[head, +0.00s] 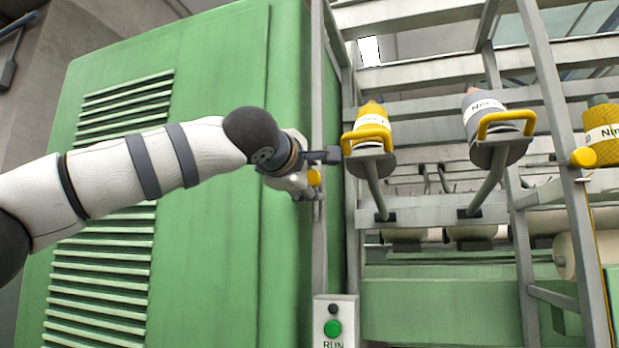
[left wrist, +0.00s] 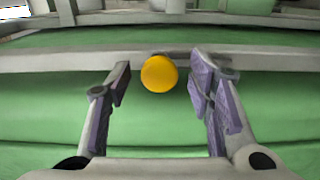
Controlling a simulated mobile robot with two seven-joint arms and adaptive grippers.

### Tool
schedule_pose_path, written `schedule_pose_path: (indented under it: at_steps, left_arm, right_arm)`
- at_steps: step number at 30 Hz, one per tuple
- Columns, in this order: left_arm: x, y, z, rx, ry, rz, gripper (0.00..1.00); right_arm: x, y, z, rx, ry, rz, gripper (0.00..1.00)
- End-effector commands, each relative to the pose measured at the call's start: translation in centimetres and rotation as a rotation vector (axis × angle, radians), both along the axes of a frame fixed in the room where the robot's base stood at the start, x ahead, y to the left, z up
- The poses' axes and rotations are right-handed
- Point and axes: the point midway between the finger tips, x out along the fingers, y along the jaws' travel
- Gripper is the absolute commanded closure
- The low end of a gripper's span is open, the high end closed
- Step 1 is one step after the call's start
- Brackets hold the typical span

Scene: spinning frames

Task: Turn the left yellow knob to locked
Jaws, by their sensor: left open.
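The left yellow knob (head: 314,178) sits on the grey upright post beside the green cabinet, partly hidden by my left gripper in the head view. In the left wrist view the round yellow knob (left wrist: 159,73) shows whole, on a pale grey bar. My left gripper (head: 316,173) is open at the post. In the left wrist view its purple-padded fingers (left wrist: 161,82) stand apart to the left and right of the knob, with a gap on each side. A second yellow knob (head: 583,157) is on the right post. My right gripper is not in view.
The green cabinet (head: 215,90) stands behind my left arm. Bobbins with a yellow handle (head: 366,134) and another yellow handle (head: 506,120) hang on the frame right of the gripper. A RUN button box (head: 334,325) is below.

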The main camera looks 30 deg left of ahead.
Motion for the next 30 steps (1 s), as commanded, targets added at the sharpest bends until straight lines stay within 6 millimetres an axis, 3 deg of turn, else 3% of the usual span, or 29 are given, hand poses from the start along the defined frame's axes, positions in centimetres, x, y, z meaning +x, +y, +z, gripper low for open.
schedule_pose_path:
  at_steps: [2, 8, 20, 30]
  left_arm:
    - [-0.03, -0.01, 0.02, 0.0, 0.0, 0.0, 0.54]
    - [-0.05, -0.01, 0.02, 0.0, 0.0, 0.0, 1.0]
    - [-0.04, -0.01, 0.0, -0.058, -0.014, 0.0, 1.0]
    - [-0.01, 0.0, -0.03, -0.315, -0.075, 0.0, 1.0]
  right_arm:
    - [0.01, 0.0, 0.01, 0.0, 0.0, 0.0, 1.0]
    - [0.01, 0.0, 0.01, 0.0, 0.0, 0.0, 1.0]
    - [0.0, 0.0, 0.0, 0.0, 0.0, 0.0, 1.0]
    - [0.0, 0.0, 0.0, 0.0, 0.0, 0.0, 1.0]
